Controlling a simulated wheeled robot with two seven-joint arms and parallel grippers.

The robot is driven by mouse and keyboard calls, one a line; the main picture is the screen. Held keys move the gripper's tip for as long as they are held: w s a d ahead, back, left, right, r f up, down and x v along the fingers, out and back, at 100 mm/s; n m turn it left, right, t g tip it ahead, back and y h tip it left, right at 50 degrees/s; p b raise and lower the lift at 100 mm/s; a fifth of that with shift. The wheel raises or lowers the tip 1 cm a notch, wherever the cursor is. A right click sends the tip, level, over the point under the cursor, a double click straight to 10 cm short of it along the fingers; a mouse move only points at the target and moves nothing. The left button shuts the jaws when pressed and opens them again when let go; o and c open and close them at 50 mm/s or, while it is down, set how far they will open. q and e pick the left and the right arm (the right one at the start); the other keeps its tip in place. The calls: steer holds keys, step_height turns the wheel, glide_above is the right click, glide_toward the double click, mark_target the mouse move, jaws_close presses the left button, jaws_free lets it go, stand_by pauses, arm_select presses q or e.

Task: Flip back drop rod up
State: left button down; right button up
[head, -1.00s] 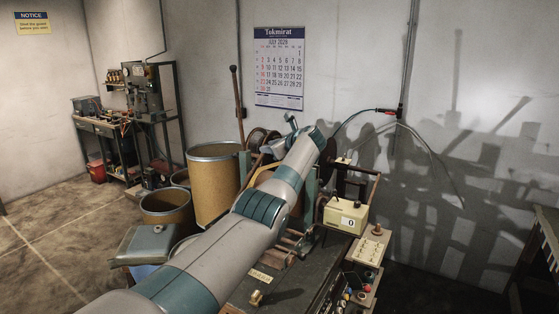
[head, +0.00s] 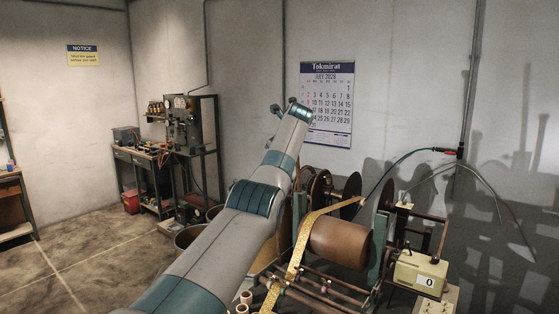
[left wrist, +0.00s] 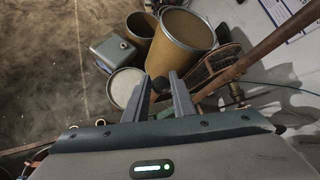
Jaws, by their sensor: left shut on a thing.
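My left arm crosses the head view from the bottom. Its gripper (head: 275,109) is high in front of the wall, left of the calendar, and small and mostly hidden by the wrist. In the left wrist view my left gripper (left wrist: 160,80) is shut on a dark round end (left wrist: 159,84), which I take to be the back drop rod's. The rest of that rod is hidden. The winding machine, with a brown roll (head: 338,243) and a yellow tape (head: 306,234), stands below and right of the arm. My right gripper is not in view.
A counter box (head: 420,273) reading 0 sits at the machine's right. In the left wrist view, a fibre drum (left wrist: 181,43), a pale round bin (left wrist: 127,88) and a brown wooden bar (left wrist: 262,48) lie beyond the fingers. Open floor (head: 95,245) is at left.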

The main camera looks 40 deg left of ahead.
arm_select(q)
steer(key=shift+s+a+r, duration=0.15)
steer(key=shift+a+r, duration=0.45)
steer(key=shift+a, duration=0.2)
steer(key=c, duration=2.1)
jaws_free()
steer(key=shift+a+f, duration=0.3)
steer(key=shift+a, duration=0.05)
steer(key=o, duration=0.5)
steer(key=shift+a+f, duration=0.2)
steer(key=shift+a, duration=0.05)
steer(key=shift+o, duration=0.6)
steer(key=shift+f, duration=0.1)
steer(key=shift+d, duration=0.55)
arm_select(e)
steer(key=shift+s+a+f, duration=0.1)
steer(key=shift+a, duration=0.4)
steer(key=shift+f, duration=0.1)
